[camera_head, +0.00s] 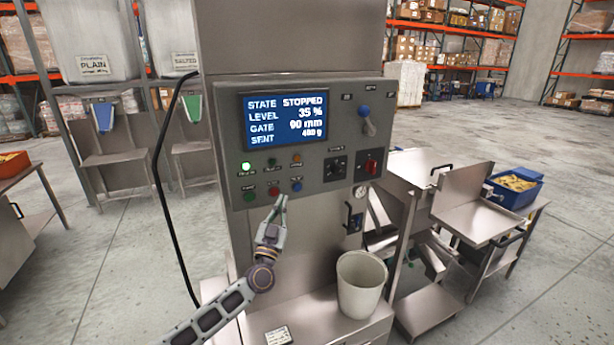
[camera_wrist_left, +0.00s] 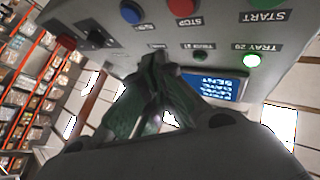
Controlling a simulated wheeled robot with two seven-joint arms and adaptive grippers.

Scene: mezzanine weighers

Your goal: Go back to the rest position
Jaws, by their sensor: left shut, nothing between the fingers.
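My left gripper (camera_head: 281,203) is shut and empty, just below the row of push buttons on the grey control panel (camera_head: 228,140). Its fingertips are close to the red stop button (camera_head: 274,191); I cannot tell whether they touch it. In the left wrist view the shut fingers (camera_wrist_left: 158,62) point up at the panel, with the red stop button (camera_wrist_left: 182,6) just beyond their tips. The blue screen (camera_head: 285,119) reads STATE STOPPED, LEVEL 35 %, GATE 90 mm, SENT 480 g. A green lamp (camera_head: 246,167) is lit. My right gripper is not in view.
A white bucket (camera_head: 361,284) stands on the steel ledge below the panel, right of my left arm. A steel machine (camera_head: 412,182) and a blue crate (camera_head: 516,186) stand at the right. Open floor (camera_head: 110,260) lies at the left.

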